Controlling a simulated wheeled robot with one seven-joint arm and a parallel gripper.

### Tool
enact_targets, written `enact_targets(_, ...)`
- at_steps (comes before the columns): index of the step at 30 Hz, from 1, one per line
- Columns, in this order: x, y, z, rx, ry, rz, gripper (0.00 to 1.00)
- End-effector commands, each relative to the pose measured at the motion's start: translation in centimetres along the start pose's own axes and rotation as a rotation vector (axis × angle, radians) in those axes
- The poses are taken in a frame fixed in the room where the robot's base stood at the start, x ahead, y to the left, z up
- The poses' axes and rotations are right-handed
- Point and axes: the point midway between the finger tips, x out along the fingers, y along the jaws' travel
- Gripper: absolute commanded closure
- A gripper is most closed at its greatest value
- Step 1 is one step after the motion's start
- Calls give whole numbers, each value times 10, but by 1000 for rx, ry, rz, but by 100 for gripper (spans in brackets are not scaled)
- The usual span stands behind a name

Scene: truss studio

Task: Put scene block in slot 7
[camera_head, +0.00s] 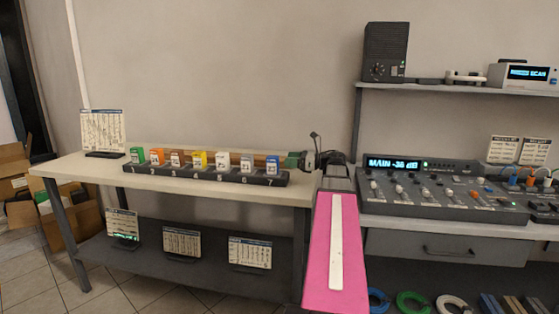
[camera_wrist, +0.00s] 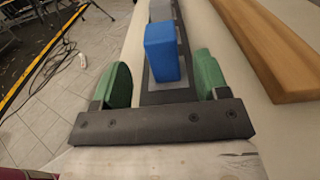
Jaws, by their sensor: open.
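A blue block (camera_head: 272,165) stands upright at slot 7, the right end of the dark numbered rack (camera_head: 188,173). It also shows in the wrist view (camera_wrist: 161,52), between and slightly beyond the green fingers. My gripper (camera_head: 294,160) is at the rack's right end, beside the blue block. In the wrist view my gripper (camera_wrist: 163,82) is open, with one finger on each side of the block and gaps visible. I cannot read which block is the scene block.
Several other blocks stand in the rack: green (camera_head: 138,155), orange (camera_head: 157,157), yellow (camera_head: 198,160) and white ones (camera_head: 222,161). A wooden bar (camera_wrist: 275,50) lies along the rack. A mixing console (camera_head: 440,190) is to the right.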

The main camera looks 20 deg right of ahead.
Motion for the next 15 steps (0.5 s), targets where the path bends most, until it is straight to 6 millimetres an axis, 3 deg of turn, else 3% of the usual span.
enact_targets(6,-32,0,0,0,0,-1,32)
enact_targets(15,-44,0,0,0,0,1,32)
